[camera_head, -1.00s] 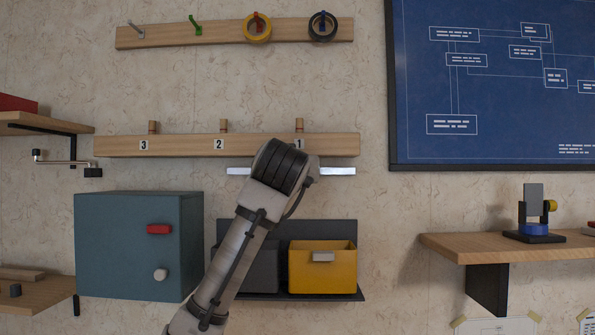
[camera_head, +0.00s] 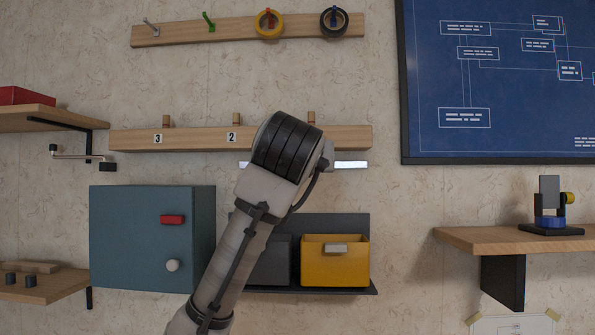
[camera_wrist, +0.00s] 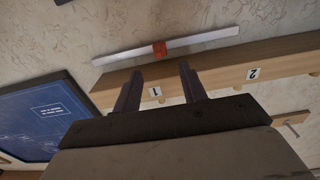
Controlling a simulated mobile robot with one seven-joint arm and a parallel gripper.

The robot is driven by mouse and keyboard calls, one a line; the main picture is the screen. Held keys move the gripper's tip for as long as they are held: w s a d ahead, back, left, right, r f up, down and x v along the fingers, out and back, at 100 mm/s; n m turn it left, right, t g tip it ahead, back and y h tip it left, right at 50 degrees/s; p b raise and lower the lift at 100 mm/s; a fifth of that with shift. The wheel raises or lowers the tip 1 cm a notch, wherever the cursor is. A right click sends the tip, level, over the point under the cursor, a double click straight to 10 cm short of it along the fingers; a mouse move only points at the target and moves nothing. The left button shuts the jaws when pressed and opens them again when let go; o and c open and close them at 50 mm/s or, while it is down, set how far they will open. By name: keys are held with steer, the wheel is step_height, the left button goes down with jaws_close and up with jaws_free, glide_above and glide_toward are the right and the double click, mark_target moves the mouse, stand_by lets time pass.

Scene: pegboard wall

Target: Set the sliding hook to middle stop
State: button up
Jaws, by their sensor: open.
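A pale metal rail runs along the wall below a wooden board (camera_head: 190,138). In the wrist view the rail (camera_wrist: 200,41) carries an orange-red block (camera_wrist: 160,49), which seems to be the sliding hook. My gripper (camera_wrist: 160,69) is open, its two dark fingers pointing toward the rail with the block between their lines and just beyond the tips. Contact cannot be told. The fingers overlap the board near label 1.
The board bears labels 3 (camera_head: 158,138) and 2 (camera_head: 234,136) with short pegs. Below are a teal cabinet (camera_head: 140,250) and a yellow bin (camera_head: 335,268). A hook board (camera_head: 235,29) hangs above, a blue chart (camera_head: 500,90) right. A wooden shelf (camera_head: 480,240) juts out at lower right.

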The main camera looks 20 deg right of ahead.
steer(key=b+v, duration=0.1)
steer(key=v, duration=0.5)
stand_by(0.3)
